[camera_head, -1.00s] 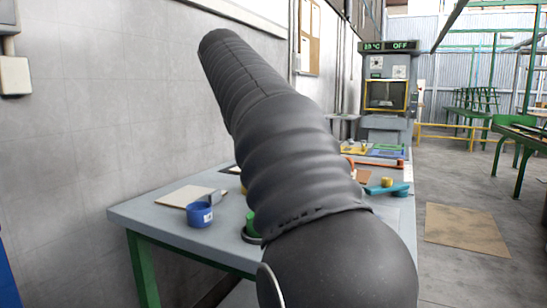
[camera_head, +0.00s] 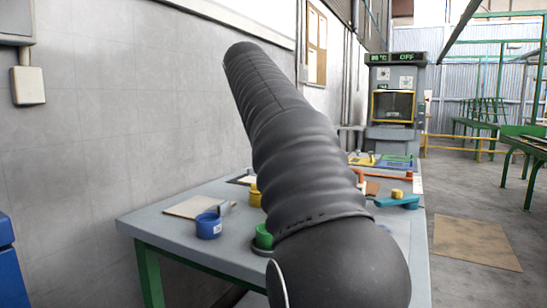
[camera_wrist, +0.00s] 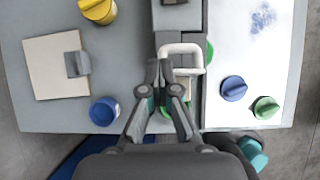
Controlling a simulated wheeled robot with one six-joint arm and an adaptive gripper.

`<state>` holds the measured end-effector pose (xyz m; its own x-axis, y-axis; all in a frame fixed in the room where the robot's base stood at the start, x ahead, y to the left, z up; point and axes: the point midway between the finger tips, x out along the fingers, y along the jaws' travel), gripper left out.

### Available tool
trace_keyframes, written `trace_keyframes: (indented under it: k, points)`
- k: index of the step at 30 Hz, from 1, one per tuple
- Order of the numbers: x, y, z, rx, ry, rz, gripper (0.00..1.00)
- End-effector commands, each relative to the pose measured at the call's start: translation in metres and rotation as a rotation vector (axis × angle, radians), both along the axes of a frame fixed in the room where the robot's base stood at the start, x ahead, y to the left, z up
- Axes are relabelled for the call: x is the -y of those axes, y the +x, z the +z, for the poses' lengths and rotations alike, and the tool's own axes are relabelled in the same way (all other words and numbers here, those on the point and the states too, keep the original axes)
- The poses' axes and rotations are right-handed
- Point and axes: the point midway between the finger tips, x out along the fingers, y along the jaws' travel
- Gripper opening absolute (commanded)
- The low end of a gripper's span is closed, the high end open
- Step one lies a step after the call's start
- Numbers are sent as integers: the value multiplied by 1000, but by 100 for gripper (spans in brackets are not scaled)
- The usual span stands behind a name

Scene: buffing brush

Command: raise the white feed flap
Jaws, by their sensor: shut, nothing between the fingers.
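A white looped bar (camera_wrist: 182,48) on a grey block shows in the wrist view, just ahead of my gripper. It looks like the white feed flap, but I cannot tell its hinge or how far it is raised. My gripper (camera_wrist: 160,72) is shut and empty, its fingertips close to the bar's left lower end. I cannot tell if they touch it. In the head view my dark arm hides the gripper and the flap.
On the grey table (camera_head: 160,218) are a cream board (camera_wrist: 55,85) with a grey clip, a blue cup (camera_wrist: 104,111) and a yellow cup (camera_wrist: 98,10). A white panel (camera_wrist: 245,50) on the right carries a blue knob (camera_wrist: 233,88) and a green knob (camera_wrist: 265,107).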

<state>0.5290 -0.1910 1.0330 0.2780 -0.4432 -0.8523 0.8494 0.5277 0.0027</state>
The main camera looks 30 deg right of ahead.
Motion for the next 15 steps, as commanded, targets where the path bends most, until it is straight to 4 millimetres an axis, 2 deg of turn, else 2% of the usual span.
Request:
trace_keyframes:
  k: [1,8,11,15]
  points:
    - [4,3,-7,-9,-2,-4,0]
    - [4,3,-5,-9,-1,-2,0]
    - [0,1,2,-8,-2,-2,0]
    - [-15,-6,23,-2,-5,2,0]
